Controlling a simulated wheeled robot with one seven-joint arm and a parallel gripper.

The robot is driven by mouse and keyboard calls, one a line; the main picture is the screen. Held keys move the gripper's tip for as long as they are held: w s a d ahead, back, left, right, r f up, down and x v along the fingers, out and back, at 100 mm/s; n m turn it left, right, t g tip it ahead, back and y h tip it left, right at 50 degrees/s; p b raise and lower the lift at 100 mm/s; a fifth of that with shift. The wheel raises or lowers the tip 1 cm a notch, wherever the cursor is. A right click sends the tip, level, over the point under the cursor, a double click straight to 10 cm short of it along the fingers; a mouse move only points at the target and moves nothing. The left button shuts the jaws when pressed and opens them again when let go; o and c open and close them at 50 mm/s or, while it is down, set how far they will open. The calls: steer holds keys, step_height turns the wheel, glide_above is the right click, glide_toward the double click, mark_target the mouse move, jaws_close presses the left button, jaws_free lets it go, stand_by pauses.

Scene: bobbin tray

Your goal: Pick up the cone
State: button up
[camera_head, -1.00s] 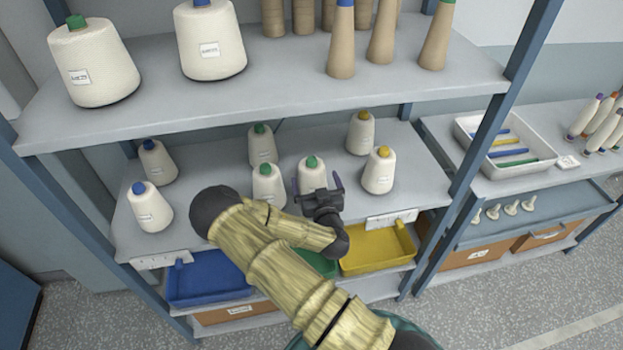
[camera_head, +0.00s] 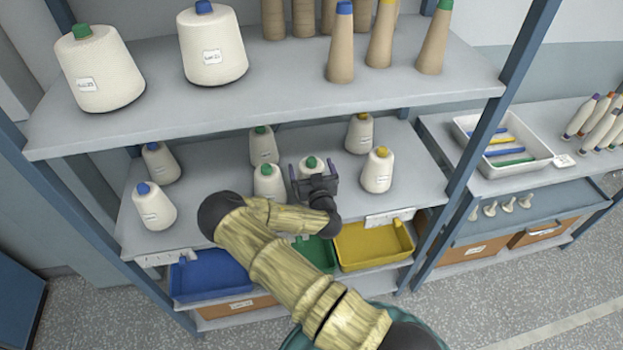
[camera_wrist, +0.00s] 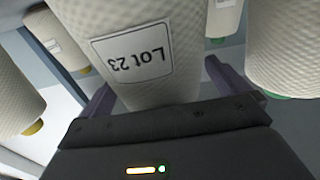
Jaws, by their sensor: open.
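A white yarn cone with a green tip (camera_head: 311,164) stands on the middle shelf in the head view, partly hidden behind my gripper (camera_head: 313,178). In the wrist view the same cone (camera_wrist: 150,85), labelled "Lot 23", appears upside down between my two open fingers. Whether the fingers touch it I cannot tell. Another green-tipped cone (camera_head: 268,184) stands close to its left, and a third green-tipped cone (camera_head: 263,146) stands behind that one. A yellow-tipped cone (camera_head: 378,170) stands to the right.
Blue-tipped cones (camera_head: 154,206) stand at the left of the shelf. Another yellow-tipped cone (camera_head: 359,133) stands at the back. The upper shelf (camera_head: 290,90) overhangs them. Blue (camera_head: 212,277) and yellow (camera_head: 372,246) trays sit below.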

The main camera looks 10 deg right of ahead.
steer(key=shift+c, duration=0.4)
steer(key=c, duration=1.5)
steer(key=shift+c, duration=0.2)
steer(key=shift+r, duration=0.15)
step_height(320, 180, up, 10)
steer(key=b, duration=0.3)
